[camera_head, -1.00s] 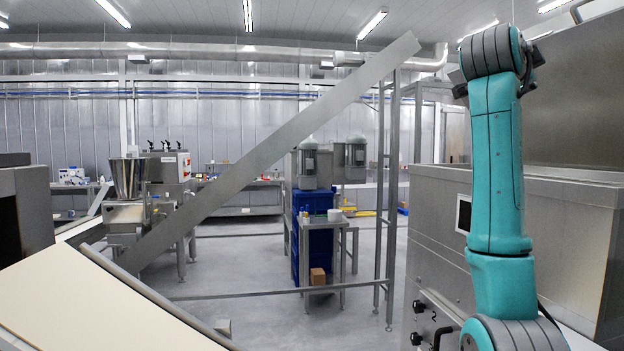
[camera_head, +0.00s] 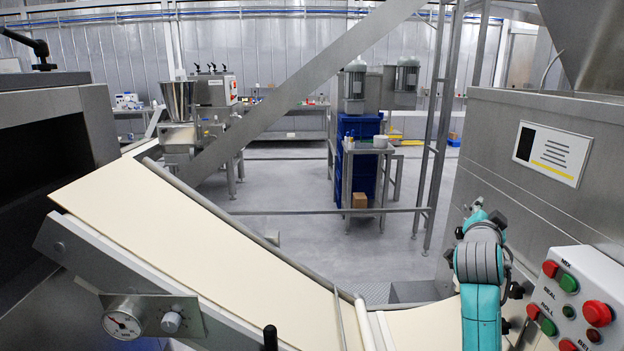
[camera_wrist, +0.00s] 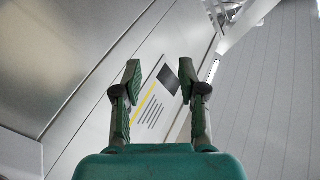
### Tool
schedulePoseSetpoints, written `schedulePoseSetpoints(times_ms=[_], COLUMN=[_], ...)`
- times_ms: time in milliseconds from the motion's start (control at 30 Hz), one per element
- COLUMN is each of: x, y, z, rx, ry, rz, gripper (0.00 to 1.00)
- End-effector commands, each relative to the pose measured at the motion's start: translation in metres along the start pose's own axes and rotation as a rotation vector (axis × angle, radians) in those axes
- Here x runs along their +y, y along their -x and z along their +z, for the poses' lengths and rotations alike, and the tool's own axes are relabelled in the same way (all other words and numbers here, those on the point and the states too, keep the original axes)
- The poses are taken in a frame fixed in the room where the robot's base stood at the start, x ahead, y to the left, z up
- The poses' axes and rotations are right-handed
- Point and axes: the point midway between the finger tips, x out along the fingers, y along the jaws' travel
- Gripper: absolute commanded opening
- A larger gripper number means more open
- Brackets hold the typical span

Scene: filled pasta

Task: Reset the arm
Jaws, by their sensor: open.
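My teal arm (camera_head: 480,280) stands at the lower right in the head view, beside the steel machine on the right. Its upper end shows near the machine's front face, and the fingers cannot be made out there. In the wrist view my gripper (camera_wrist: 160,78) has its two green fingers spread apart with nothing between them. Beyond the fingers, the machine's panel label (camera_wrist: 158,105) with a yellow stripe shows at a tilt. The same label (camera_head: 552,154) is on the machine's side in the head view.
A conveyor with a pale dough sheet (camera_head: 200,240) runs diagonally across the front. A control box (camera_head: 580,300) with red and green buttons is close right of my arm. A pressure gauge (camera_head: 122,322) is at the lower left. The grey floor (camera_head: 300,240) beyond the conveyor is mostly clear.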

Motion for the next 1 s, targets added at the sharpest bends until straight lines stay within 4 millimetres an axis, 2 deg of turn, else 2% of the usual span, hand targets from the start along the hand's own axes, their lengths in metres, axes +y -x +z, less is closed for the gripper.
schedulePoseSetpoints(times_ms=[33,200,367,500,800,1000], x=[0.011,0.044,0.073,0.099,0.153,0.187], y=[0.009,0.043,0.082,0.121,0.216,0.284], z=[0.024,0.089,0.143,0.183,0.249,0.275], rx=[-0.021,-0.074,-0.122,-0.160,-0.236,-0.280], ry=[0.023,0.098,0.162,0.214,0.310,0.364], rz=[-0.010,-0.055,-0.100,-0.139,-0.221,-0.272], gripper=[0.41,0.41,0.41,0.41,0.41,0.41])
